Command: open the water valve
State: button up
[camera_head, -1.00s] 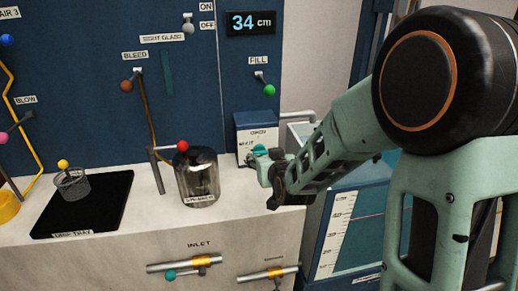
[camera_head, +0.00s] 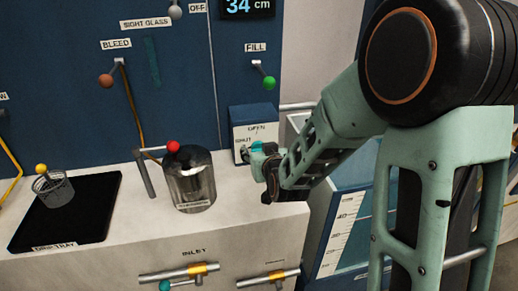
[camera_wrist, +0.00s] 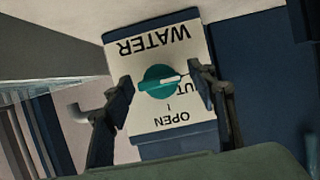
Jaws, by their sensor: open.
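The water valve is a round teal knob (camera_wrist: 159,82) with a pale pointer, on a white plate (camera_wrist: 150,45) marked WATER, OPEN and SHUT. The plate looks upside down in the wrist view. The pointer lies toward the partly hidden SHUT label. My gripper (camera_wrist: 160,86) is open, with one finger on each side of the knob. I cannot tell whether the fingers touch it. In the head view, my gripper (camera_head: 268,172) is in front of the blue valve box (camera_head: 254,114), and the teal knob (camera_head: 257,147) is partly hidden.
A glass jar (camera_head: 190,182) with a red-knobbed pipe stands left of my gripper. A black drip tray (camera_head: 90,205) holds a mesh cup farther left. A green FILL lever (camera_head: 268,83) is above the valve box. A tank with a scale (camera_head: 345,220) stands below right.

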jog(key=c, duration=1.2)
jog(key=shift+o, duration=0.2)
jog(key=shift+d+m+y+b, duration=0.15)
jog(key=shift+m+y+b, duration=0.5)
jog(key=shift+m, duration=0.45)
jog(key=m+y+p, duration=0.2)
jog(key=m, duration=0.1)
jog(key=shift+m+y, duration=0.35)
jog(key=shift+m, duration=0.05)
jog(key=m+y+p, duration=0.1)
jog(key=m+y, duration=0.1)
jog(key=m, duration=0.1)
jog(key=shift+d+f, duration=0.1)
jog(key=shift+w+m+t+y, duration=0.1)
jog(key=shift+m+t+y, duration=0.2)
jog(key=shift+m, duration=0.8)
jog(key=shift+m+t+y, duration=0.3)
jog(key=shift+m, duration=0.8)
